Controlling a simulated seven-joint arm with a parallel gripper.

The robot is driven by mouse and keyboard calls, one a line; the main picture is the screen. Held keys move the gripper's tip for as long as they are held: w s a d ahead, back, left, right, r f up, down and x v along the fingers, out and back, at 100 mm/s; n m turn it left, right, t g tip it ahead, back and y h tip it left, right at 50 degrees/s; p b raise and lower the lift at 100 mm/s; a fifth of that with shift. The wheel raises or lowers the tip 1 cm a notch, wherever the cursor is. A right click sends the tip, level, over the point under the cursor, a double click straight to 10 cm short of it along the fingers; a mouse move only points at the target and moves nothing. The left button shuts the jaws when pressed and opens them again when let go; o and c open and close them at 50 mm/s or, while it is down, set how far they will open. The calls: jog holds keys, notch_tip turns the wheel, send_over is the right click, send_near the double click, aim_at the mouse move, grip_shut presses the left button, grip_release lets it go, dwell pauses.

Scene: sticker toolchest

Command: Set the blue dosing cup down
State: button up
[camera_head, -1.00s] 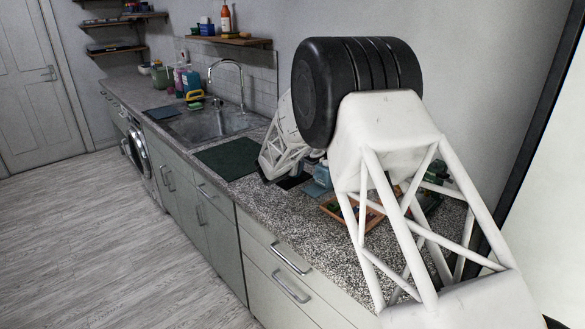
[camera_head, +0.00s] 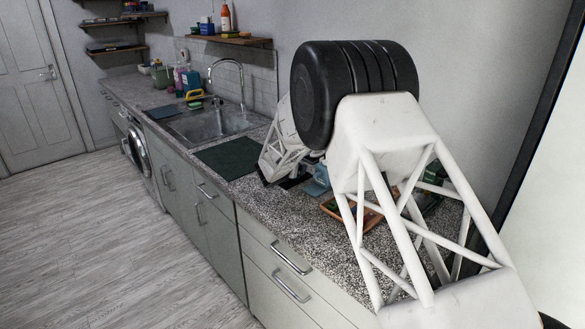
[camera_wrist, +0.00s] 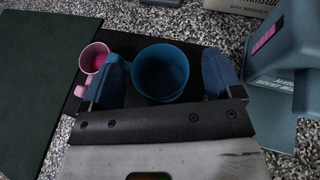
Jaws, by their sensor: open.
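The blue dosing cup (camera_wrist: 161,73) stands upright on a black mat (camera_wrist: 210,62) in the wrist view, its open rim facing the camera. My gripper (camera_wrist: 168,82) is open, with one blue-padded finger on each side of the cup. A narrow gap shows between the cup and the right finger; the left finger looks close to the cup, and I cannot tell if it touches. In the head view my own arm hides the cup and the gripper's fingers.
A pink cup (camera_wrist: 93,58) stands just left of the left finger. A blue-grey bottle (camera_wrist: 290,60) stands close on the right. A dark green mat (camera_head: 230,157) lies left, before the sink (camera_head: 208,125). A wooden tray (camera_head: 352,212) with small items is to the right.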

jog(key=shift+r, duration=0.1)
jog(key=shift+s+r, duration=0.1)
jog(key=shift+s+a+r, duration=0.2)
jog(key=shift+s+a, duration=0.1)
jog(key=shift+s, duration=0.15)
jog(key=v, duration=1)
jog(key=shift+s+r, duration=0.15)
jog(key=shift+s, duration=0.15)
jog(key=shift+a, duration=0.1)
